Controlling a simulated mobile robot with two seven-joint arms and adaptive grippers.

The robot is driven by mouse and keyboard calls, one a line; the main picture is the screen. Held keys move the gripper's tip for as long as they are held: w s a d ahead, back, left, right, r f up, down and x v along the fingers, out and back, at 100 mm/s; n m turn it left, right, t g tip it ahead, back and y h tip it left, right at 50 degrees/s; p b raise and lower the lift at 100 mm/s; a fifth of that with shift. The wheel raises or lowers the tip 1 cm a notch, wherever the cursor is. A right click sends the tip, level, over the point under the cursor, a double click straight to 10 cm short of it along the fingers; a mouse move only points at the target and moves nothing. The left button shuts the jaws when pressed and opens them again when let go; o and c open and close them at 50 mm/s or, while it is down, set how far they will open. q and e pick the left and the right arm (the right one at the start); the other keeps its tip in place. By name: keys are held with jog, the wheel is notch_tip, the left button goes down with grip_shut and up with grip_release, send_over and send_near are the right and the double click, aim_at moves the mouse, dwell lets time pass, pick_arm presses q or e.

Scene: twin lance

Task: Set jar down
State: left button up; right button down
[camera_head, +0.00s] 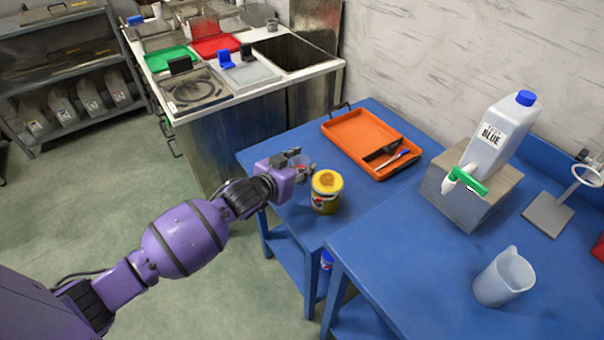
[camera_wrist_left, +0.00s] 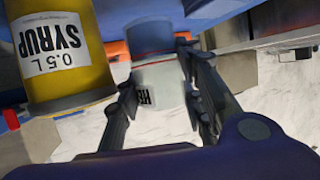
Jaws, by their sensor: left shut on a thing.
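My left gripper (camera_head: 298,163) is low over the left blue table, just left of a yellow syrup can. In the left wrist view my gripper's fingers (camera_wrist_left: 165,100) are shut around a small jar (camera_wrist_left: 158,82). The jar is pale with a partly readable label and a bluish end. In the head view the fingers mostly hide the jar, and I cannot tell if its base touches the table. My right gripper is not in view.
The syrup can (camera_head: 326,192) stands close beside my gripper and also fills the left of the wrist view (camera_wrist_left: 60,55). An orange tray (camera_head: 345,122) holds dark tools. A "BLUE" jug (camera_head: 492,140) rests on a block (camera_head: 440,184). A pitcher (camera_head: 503,277) stands front right.

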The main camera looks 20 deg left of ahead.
pick_arm(q)
jog(key=shift+w+f, duration=0.35)
jog(key=shift+f, duration=1.55)
jog(key=shift+f+b, duration=0.15)
jog(key=shift+b, duration=0.15)
jog(key=o, duration=1)
